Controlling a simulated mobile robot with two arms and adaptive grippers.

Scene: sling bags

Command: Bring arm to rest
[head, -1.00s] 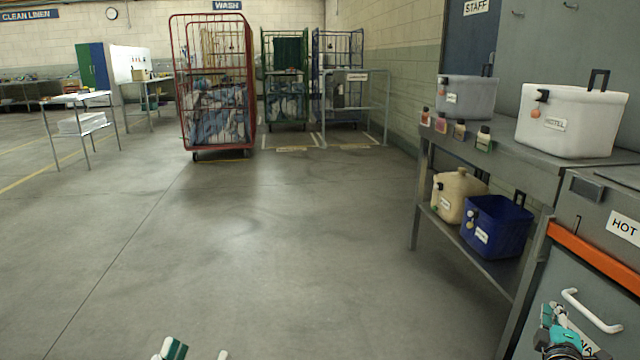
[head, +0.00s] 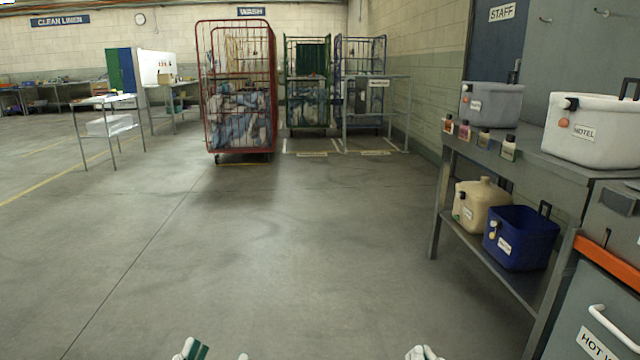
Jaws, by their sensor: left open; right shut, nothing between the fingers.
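My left gripper (head: 214,353) shows at the bottom edge, left of centre, with its white and green fingertips apart. It is open and empty over the floor. My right gripper (head: 425,353) shows at the bottom edge, right of centre, as pale fingertips close together. It is shut with nothing in it. Most of both arms is below the picture. Neither gripper touches anything that I can see.
A grey bench (head: 567,172) on the right bears a white bin (head: 590,145) and a grey bin (head: 493,105). A blue bin (head: 522,243) and a beige container (head: 482,204) stand on its lower shelf. A red cage trolley (head: 206,130) stands ahead. The floor (head: 270,260) between is clear.

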